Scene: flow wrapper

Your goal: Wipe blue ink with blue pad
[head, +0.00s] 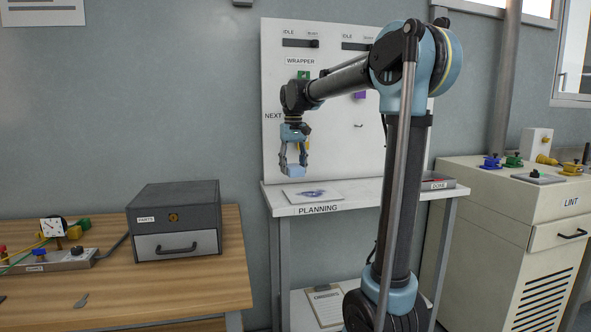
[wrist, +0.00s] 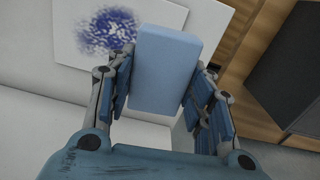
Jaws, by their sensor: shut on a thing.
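My gripper (head: 293,160) is shut on the blue pad (head: 295,171), a light blue block. The wrist view shows the pad (wrist: 166,68) between both fingers. The pad is held above the planning shelf (head: 352,204). The blue ink (head: 311,193) is a smudge on a white plate (head: 334,187) lying on that shelf. In the wrist view the blue ink (wrist: 108,32) shows beyond the pad to the left, and the pad covers a small part of the plate. The pad appears apart from the plate in the head view.
A white board (head: 345,130) with labels and small coloured parts stands behind the shelf. A DONE tray (head: 438,184) sits at the shelf's right end. A dark PARTS box (head: 174,208) stands on the wooden table (head: 200,285) to the left. A LINT cabinet (head: 505,215) stands right.

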